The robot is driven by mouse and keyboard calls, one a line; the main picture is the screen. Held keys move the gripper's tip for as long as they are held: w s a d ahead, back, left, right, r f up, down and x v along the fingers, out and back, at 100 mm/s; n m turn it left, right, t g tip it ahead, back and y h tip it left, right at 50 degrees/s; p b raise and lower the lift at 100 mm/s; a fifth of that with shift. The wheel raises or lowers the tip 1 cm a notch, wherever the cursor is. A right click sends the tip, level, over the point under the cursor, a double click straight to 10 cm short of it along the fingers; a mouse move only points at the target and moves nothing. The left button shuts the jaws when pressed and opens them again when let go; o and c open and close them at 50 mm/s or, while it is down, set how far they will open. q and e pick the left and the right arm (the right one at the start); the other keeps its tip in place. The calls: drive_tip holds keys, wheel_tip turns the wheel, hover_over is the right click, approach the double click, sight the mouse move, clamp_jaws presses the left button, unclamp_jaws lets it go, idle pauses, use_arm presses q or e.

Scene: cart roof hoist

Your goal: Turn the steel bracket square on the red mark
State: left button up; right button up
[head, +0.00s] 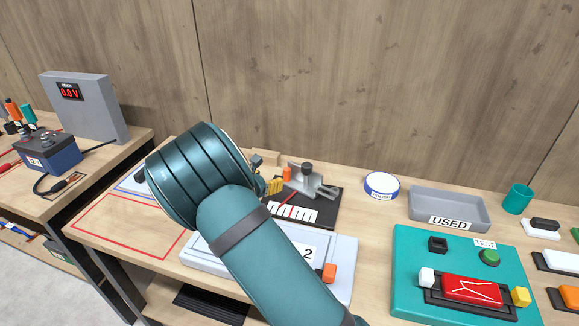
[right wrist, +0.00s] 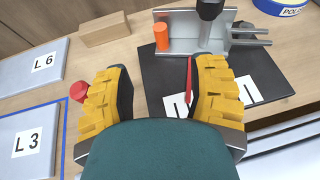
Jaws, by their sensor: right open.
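The steel bracket (head: 303,181) stands on a black mat (head: 325,206), with an orange cylinder, a dark knob and two prongs at its right side. It shows at the top of the right wrist view (right wrist: 180,46). A thin red mark (right wrist: 189,73) runs on the mat from the bracket's near edge, partly hidden by a finger. My right gripper (right wrist: 160,98) is open and empty, its yellow fingers apart, on the near side of the bracket. In the head view my right arm hides most of it, with yellow finger pads (head: 274,186) showing beside the bracket. My left gripper is not in view.
A wood block (right wrist: 105,29) and grey plates lie left of the bracket. A polish tin (head: 382,185), a grey USED tray (head: 450,207) and a teal test board (head: 410,275) stand to the right. The red-outlined area (head: 125,225) of the bench looks clear.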

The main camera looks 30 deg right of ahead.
sight(285, 170)
drive_tip(key=b+x, duration=0.1)
drive_tip(key=x, duration=1.2)
drive_tip(key=shift+w+d+f, duration=0.1)
drive_tip(key=shift+d, duration=0.2)
drive_tip(key=shift+c, duration=0.5)
